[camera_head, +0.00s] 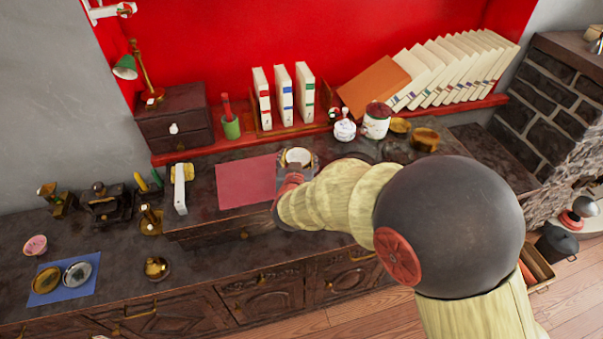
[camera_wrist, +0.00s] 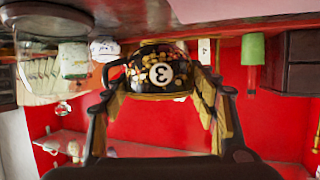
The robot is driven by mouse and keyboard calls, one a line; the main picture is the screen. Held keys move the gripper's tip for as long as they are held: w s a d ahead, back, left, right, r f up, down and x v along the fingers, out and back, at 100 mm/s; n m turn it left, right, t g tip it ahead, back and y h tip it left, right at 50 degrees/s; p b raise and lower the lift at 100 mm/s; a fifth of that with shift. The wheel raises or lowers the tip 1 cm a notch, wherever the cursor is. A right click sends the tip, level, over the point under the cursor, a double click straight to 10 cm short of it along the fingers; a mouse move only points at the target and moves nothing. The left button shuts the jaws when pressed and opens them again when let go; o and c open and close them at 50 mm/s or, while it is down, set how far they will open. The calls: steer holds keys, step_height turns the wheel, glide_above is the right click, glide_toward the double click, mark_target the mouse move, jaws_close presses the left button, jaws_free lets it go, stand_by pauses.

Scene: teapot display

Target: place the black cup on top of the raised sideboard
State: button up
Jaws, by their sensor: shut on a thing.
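The black cup (camera_wrist: 160,70) has gold spots and a white disc with a number on its side. It sits between the fingers of my gripper (camera_wrist: 162,88), which is shut on it. In the head view the cup shows a pale inside (camera_head: 299,157), and my gripper (camera_head: 295,172) and arm hide part of it. The cup is at the raised sideboard (camera_head: 204,198), just right of the pink mat (camera_head: 246,181). I cannot tell whether its base touches the surface.
Upright books (camera_head: 284,95) stand on the red shelf behind. A white round pot (camera_head: 345,130) and a white jar (camera_head: 376,122) stand to the right. The wrist view shows a clear glass dome (camera_wrist: 50,40) near the cup.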

mark_target(301, 159)
steer(key=w+f, duration=0.1)
steer(key=w+f+b, duration=0.1)
steer(key=shift+w+d+f, duration=0.1)
steer(key=shift+d+f, duration=0.2)
steer(key=shift+d, duration=0.1)
steer(key=shift+w+d+f+b, duration=0.15)
steer(key=shift+f+b, duration=0.25)
steer(key=shift+f, duration=0.5)
steer(key=shift+w+a+f+b, duration=0.1)
steer(key=shift+f+b, duration=0.25)
steer(key=shift+f, duration=0.5)
steer(key=shift+f, duration=0.4)
steer(key=o, duration=1.2)
